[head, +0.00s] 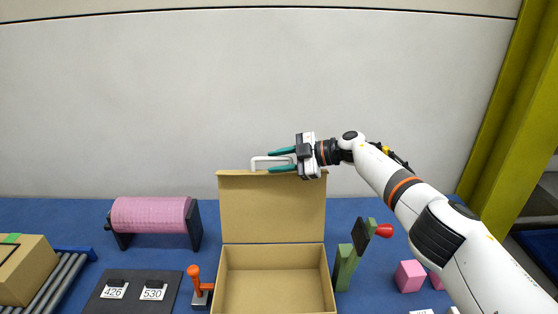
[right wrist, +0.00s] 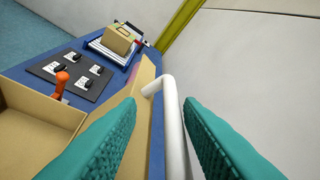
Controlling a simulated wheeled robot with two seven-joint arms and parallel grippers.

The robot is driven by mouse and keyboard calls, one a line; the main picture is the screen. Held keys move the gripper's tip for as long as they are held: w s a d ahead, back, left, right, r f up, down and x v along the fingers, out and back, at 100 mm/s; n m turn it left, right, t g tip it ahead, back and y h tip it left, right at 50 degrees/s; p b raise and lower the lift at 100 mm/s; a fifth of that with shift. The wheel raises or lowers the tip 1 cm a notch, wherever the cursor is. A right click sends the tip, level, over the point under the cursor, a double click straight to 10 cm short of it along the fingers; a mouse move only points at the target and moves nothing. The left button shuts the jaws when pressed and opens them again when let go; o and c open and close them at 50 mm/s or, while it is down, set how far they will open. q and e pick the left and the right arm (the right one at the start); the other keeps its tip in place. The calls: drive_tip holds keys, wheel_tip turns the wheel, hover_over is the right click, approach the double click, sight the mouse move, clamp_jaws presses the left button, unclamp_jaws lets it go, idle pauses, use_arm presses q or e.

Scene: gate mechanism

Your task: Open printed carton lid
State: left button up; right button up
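The cardboard carton (head: 275,275) stands on the blue table, with its empty inside showing in the head view. Its lid (head: 272,207) stands about upright at the back edge. A white handle (head: 262,160) sits at the lid's top edge. My right gripper (head: 281,161) is at the handle, with its teal fingers apart on either side of it. In the right wrist view the white handle (right wrist: 172,125) runs between the two teal fingers, with a gap on the right side; contact on the left cannot be told. My left gripper is not in view.
A pink roller (head: 150,214) on black stands and an orange-handled lever (head: 195,285) are left of the carton. A green stand with a red knob (head: 382,230) and a pink cube (head: 409,276) are to the right. A small box (head: 25,270) lies on a roller conveyor at far left.

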drive_tip(key=shift+d+r, duration=0.1)
drive_tip(key=b+v, duration=0.3)
drive_tip(key=v, duration=0.8)
drive_tip(key=shift+d, duration=0.4)
drive_tip(key=shift+s, duration=0.1)
